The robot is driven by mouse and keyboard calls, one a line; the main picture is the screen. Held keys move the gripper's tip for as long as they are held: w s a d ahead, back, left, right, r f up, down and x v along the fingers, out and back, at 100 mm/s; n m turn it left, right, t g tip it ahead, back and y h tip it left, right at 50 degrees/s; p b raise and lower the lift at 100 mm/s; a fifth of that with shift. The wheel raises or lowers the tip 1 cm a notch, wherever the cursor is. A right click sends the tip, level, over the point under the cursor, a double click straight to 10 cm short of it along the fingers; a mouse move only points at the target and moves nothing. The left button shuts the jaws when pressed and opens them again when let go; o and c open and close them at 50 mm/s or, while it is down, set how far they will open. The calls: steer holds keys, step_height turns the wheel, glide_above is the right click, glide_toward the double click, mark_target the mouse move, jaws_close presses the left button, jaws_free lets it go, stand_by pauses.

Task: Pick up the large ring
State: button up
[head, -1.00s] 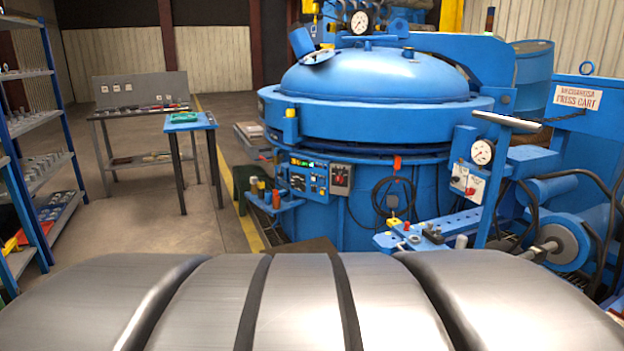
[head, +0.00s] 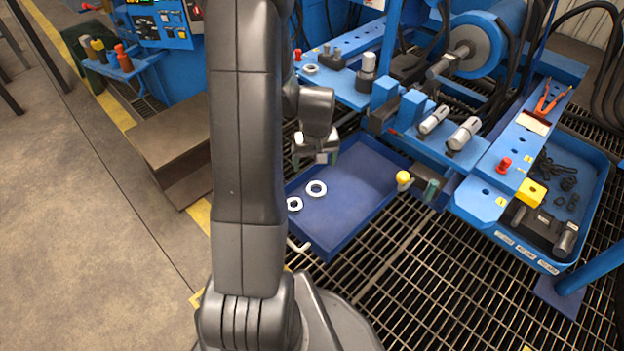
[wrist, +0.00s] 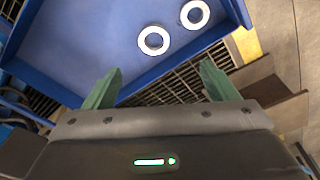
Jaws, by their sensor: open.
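Two pale rings lie flat in a blue tray (head: 345,215), near its left side. The ring nearer my gripper, which looks the larger, is the large ring (head: 316,188); it also shows in the wrist view (wrist: 154,40). The smaller ring (head: 294,203) lies beside it, close to my arm, and shows at the top of the wrist view (wrist: 195,14). My gripper (head: 315,158) hangs above the tray's far left part, apart from both rings. In the wrist view its green fingers (wrist: 158,85) are spread with nothing between them.
A blue press cart bench (head: 345,88) with fittings stands behind the tray. A yellow-topped knob (head: 403,178) is at the tray's right. A second blue tray (head: 585,170) with dark parts lies at the far right. A brown box (head: 175,145) stands left. Grating surrounds the tray.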

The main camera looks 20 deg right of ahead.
step_height(320, 180, down, 2)
steer(key=w+d, duration=0.1)
steer(key=b, duration=0.3)
glide_toward(316, 191)
steer(key=shift+s+a+f, duration=0.15)
steer(key=shift+a+f, duration=0.05)
steer(key=shift+f, duration=0.2)
steer(key=shift+w+d+f+b, duration=0.15)
steer(key=shift+f+b, duration=0.3)
steer(key=shift+f, duration=0.55)
steer(key=shift+w+f+b, duration=0.2)
steer(key=shift+f+b, duration=0.2)
steer(key=shift+f, duration=0.55)
steer(key=shift+w+d+f+b, duration=0.15)
steer(key=shift+f+b, duration=0.3)
steer(key=shift+f, duration=0.55)
steer(key=shift+r, duration=0.1)
steer(key=c, duration=1.2)
step_height(316, 191, up, 10)
steer(key=p, duration=0.4)
